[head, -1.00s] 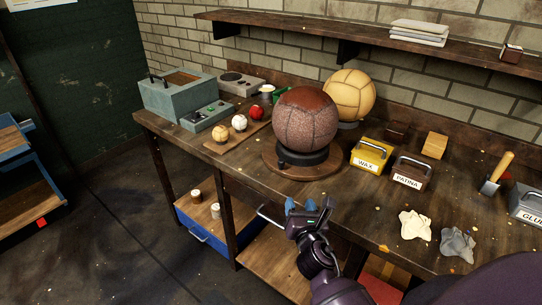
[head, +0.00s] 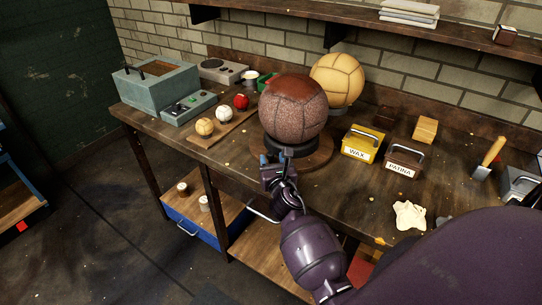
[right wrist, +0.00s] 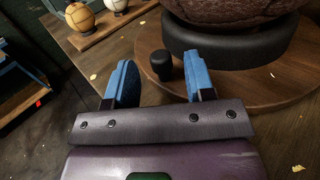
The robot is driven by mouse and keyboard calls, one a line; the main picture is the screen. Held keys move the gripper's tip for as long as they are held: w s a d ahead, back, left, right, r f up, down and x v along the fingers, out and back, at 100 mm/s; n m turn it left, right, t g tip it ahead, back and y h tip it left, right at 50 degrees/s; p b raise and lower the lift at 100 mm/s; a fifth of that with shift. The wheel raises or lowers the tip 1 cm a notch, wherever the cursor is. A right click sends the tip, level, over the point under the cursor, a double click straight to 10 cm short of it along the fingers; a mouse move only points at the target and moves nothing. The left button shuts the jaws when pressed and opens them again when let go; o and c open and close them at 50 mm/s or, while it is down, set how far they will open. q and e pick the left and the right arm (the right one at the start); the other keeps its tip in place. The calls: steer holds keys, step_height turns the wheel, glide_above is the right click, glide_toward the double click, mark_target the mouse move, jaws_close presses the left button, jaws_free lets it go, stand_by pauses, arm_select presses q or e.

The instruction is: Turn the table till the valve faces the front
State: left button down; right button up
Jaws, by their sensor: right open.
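A large brown leather ball (head: 293,108) sits on a black ring (head: 300,146) on a round wooden turntable (head: 322,160); its valve does not show. In the right wrist view, the turntable (right wrist: 262,95) carries an upright black knob (right wrist: 160,65) near its edge. My right gripper (head: 274,160) is at the turntable's near edge. In the right wrist view, its blue fingers (right wrist: 160,82) are open, with the knob ahead in the gap between them; whether they touch it I cannot tell. My left gripper is not in view.
Small balls (head: 223,114) stand on a board to the left. A yellow wax box (head: 361,144) and a brown patina box (head: 402,162) stand close on the right. A pale ball (head: 338,80) is behind. A cloth (head: 409,215) lies near the front edge.

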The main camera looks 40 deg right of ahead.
steer(key=shift+x, duration=1.25)
jaws_close()
